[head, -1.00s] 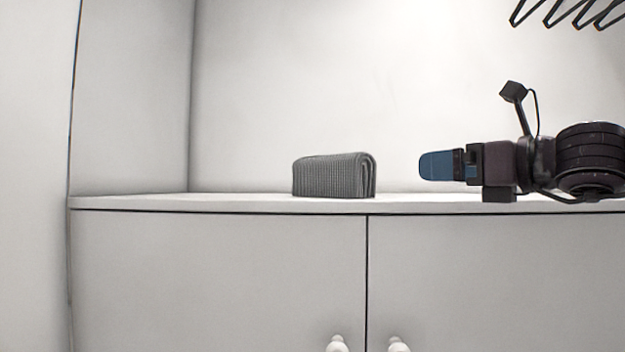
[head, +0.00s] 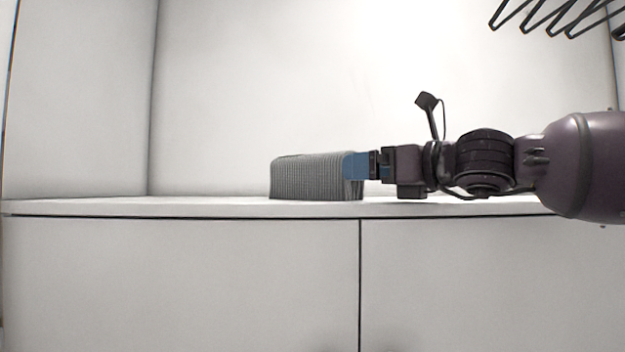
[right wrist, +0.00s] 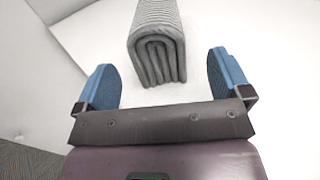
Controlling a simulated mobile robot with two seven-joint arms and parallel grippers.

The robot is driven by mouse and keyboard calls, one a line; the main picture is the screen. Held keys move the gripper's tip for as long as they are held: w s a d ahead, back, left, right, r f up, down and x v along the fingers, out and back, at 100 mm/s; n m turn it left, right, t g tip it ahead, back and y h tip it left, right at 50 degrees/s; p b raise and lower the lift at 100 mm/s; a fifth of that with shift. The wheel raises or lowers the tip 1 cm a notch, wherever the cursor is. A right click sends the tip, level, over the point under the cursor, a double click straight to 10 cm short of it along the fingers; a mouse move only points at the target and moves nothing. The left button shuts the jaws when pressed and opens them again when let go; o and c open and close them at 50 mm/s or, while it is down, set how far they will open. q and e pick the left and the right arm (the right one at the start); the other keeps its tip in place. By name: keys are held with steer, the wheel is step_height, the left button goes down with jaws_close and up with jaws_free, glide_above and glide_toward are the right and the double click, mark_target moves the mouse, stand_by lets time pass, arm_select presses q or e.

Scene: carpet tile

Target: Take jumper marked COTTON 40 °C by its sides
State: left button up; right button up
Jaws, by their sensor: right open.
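A grey folded knit jumper (head: 308,177) lies on the white cabinet top in the head view. No COTTON 40 °C marking can be read on it. In the right wrist view the jumper (right wrist: 157,50) shows its rolled fold end, between and just beyond the fingers. My right gripper (head: 354,166) comes in from the right in the head view, its blue finger overlapping the jumper's right end. In the right wrist view the right gripper (right wrist: 164,84) is open, one finger to each side of the jumper, with gaps on both sides. My left gripper is not in view.
The white cabinet top (head: 205,207) is clear to the left of the jumper. A white wall (head: 250,80) stands behind and a side wall (head: 75,100) at left. Black zigzag hangers (head: 560,15) hang at the upper right.

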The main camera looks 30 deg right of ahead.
mark_target(318, 176)
steer(key=x, duration=0.4)
steer(key=shift+a+f, duration=0.15)
steer(key=shift+w+a, duration=0.15)
steer(key=shift+w, duration=0.45)
steer(key=c, duration=1.2)
